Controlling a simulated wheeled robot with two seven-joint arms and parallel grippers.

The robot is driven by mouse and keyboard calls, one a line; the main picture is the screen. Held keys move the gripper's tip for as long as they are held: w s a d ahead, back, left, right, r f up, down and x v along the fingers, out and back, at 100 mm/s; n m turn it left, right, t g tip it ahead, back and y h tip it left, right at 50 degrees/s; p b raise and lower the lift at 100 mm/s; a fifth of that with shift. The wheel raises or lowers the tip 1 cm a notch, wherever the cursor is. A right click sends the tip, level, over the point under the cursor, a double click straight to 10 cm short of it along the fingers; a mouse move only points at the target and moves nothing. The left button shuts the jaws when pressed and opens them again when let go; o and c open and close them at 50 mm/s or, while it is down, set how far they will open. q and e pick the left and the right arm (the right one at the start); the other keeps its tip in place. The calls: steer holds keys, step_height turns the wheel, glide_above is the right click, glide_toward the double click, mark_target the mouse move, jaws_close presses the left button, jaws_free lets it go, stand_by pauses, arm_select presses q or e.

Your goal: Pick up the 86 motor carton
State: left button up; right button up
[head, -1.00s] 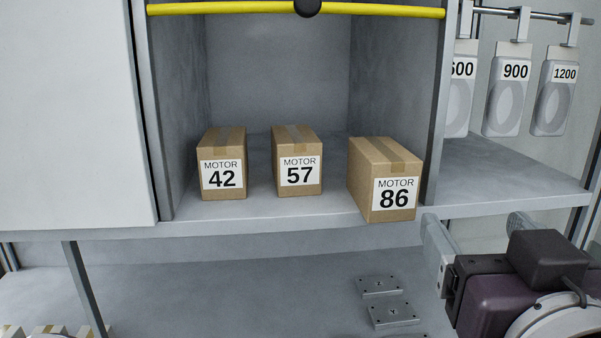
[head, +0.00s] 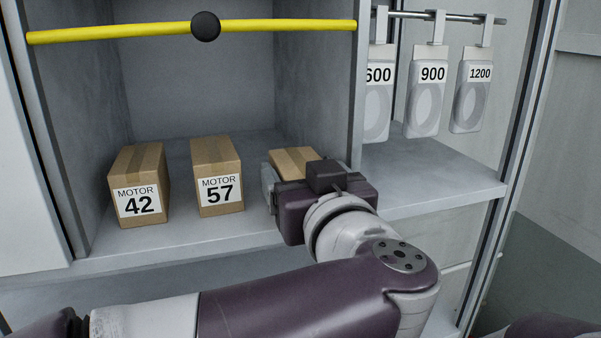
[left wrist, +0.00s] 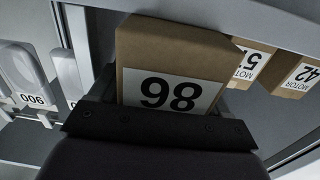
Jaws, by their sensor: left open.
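The 86 motor carton (head: 294,160) is a brown taped box on the shelf, right of the other two cartons. In the head view my gripper hides its front and only its top shows. My left gripper (head: 303,176) is open in front of the carton, with one finger seen at the carton's left side. The other finger is hidden in the head view. In the left wrist view the carton (left wrist: 172,60) appears upside down, close ahead of the gripper's palm, with its 86 label facing the camera. I cannot tell whether the fingers touch it.
The 42 motor carton (head: 139,185) and 57 motor carton (head: 217,176) stand to the left on the shelf (head: 180,244). A yellow bar (head: 110,33) with a black knob crosses above. A grey post (head: 357,100) and hanging 600, 900 and 1200 packs (head: 427,95) are to the right.

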arm_select(q)
steer(key=shift+c, duration=1.2)
jaws_close()
